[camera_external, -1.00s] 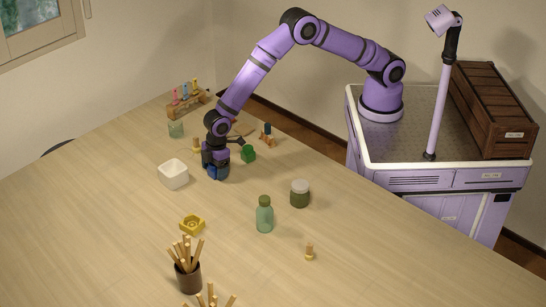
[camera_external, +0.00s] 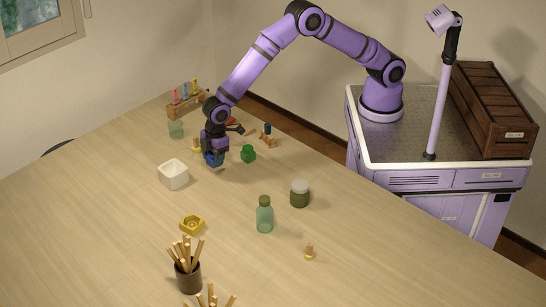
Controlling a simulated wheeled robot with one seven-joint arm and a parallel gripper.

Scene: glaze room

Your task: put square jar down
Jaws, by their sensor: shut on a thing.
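My gripper (camera_external: 214,151) points down over the far part of the table and is shut on a small blue boxy thing. This is probably the square jar (camera_external: 213,160), though the fingers hide much of it. The jar looks upright and seems to be a little above the tabletop; the exact gap is hard to tell.
A glass (camera_external: 176,130) stands behind.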

